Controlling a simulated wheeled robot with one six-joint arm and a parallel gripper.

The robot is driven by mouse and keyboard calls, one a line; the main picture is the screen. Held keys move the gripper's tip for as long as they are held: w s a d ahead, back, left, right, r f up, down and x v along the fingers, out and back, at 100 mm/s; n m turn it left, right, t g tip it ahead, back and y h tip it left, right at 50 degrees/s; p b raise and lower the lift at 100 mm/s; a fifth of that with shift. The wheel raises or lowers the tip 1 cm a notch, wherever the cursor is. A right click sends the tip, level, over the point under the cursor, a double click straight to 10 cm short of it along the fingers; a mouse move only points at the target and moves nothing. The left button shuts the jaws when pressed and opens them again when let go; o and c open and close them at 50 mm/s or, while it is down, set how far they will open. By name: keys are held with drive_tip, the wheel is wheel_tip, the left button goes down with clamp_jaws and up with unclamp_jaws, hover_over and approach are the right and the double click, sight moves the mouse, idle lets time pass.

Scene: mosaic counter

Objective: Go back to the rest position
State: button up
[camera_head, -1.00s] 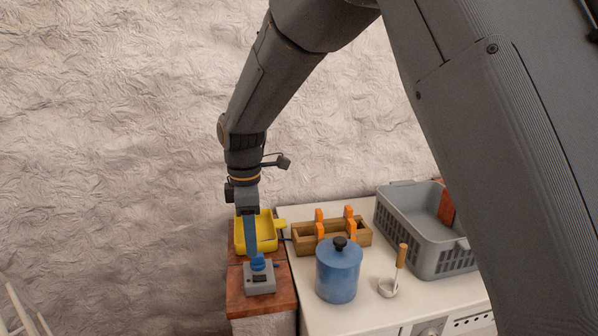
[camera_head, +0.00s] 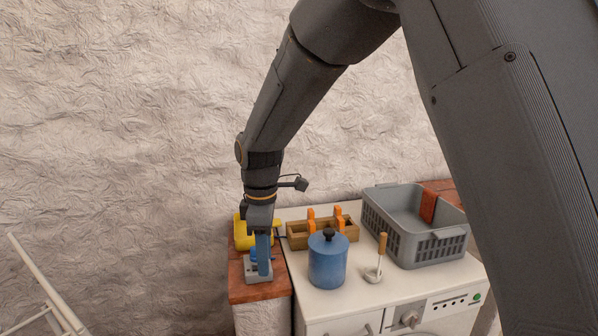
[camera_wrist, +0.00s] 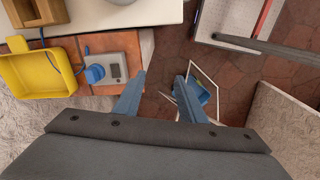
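My gripper (camera_head: 263,258) hangs from my arm over the brick-topped ledge at the left end of the counter. In the wrist view my gripper (camera_wrist: 160,88) is open, its two blue fingers apart with nothing between them. A small grey device (camera_head: 258,277) with a blue knob stands on the ledge, partly hidden behind the fingers in the head view. In the wrist view the grey device (camera_wrist: 117,69) lies left of the fingers, apart from them. No rest position is marked in view.
A yellow tray (camera_head: 243,240) is behind the device. On the white counter (camera_head: 330,305) stand a wooden box (camera_head: 298,243), a blue lidded pot (camera_head: 328,264), a ladle (camera_head: 381,258) and a grey basket (camera_head: 400,249). A white frame (camera_head: 45,290) stands at lower left.

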drive_tip(key=s+d+f+m, duration=0.1)
drive_tip(key=s+d+m, duration=0.4)
drive_tip(key=d, duration=0.4)
drive_tip(key=s+d+f+m, duration=0.1)
drive_tip(key=s+d+m, duration=0.4)
drive_tip(key=d+m, duration=0.2)
drive_tip(key=s+d+f+m+t, duration=0.1)
drive_tip(key=s+d+f+m, duration=0.1)
drive_tip(key=s+d+m, duration=0.4)
drive_tip(key=d, duration=0.5)
drive_tip(key=shift+d, duration=0.25)
